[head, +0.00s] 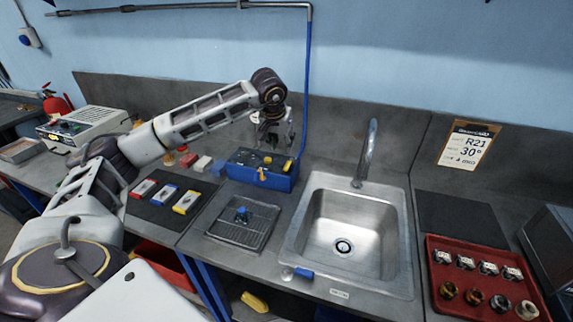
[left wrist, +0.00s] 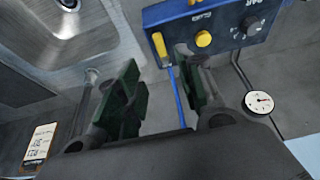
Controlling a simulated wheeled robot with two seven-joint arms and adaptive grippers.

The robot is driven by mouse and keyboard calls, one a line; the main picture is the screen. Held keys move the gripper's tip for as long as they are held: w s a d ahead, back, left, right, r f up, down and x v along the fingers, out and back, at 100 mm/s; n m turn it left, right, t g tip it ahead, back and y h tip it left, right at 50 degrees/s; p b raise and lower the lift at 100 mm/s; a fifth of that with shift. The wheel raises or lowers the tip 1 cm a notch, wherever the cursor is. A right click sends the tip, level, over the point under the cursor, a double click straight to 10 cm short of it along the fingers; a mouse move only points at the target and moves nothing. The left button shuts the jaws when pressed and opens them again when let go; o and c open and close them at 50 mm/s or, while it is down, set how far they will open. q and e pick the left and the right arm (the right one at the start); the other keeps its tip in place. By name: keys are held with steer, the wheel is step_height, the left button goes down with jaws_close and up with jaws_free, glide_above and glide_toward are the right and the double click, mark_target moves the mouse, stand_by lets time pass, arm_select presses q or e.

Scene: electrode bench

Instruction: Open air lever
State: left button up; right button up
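The blue control box (head: 240,172) stands at the back of the bench, left of the sink. My left gripper (head: 275,136) hangs above the box. It is open and empty, its green-padded fingers (left wrist: 155,95) apart from the lever. My right gripper is not in view.
A steel sink (head: 316,205) with a tall faucet (head: 368,150) is right of the box. A blue hose (head: 307,90) runs up the wall behind it. A blue-handled valve (head: 303,272) is at the sink's front. A red tray (head: 470,306) is at the right.

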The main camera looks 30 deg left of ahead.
arm_select(q)
steer(key=b, duration=0.3)
glide_toward(287, 165)
steer(key=shift+f, duration=0.8)
steer(key=shift+w+f, duration=0.35)
steer(key=shift+b+x, duration=0.7)
steer(key=shift+x, duration=0.35)
steer(key=shift+b+x, duration=0.8)
steer(key=shift+x, duration=0.75)
steer(key=shift+w+a+f, duration=0.1)
steer(key=shift+w+f, duration=0.1)
steer(key=shift+f, duration=0.15)
steer(key=shift+c, duration=0.4)
jaws_close()
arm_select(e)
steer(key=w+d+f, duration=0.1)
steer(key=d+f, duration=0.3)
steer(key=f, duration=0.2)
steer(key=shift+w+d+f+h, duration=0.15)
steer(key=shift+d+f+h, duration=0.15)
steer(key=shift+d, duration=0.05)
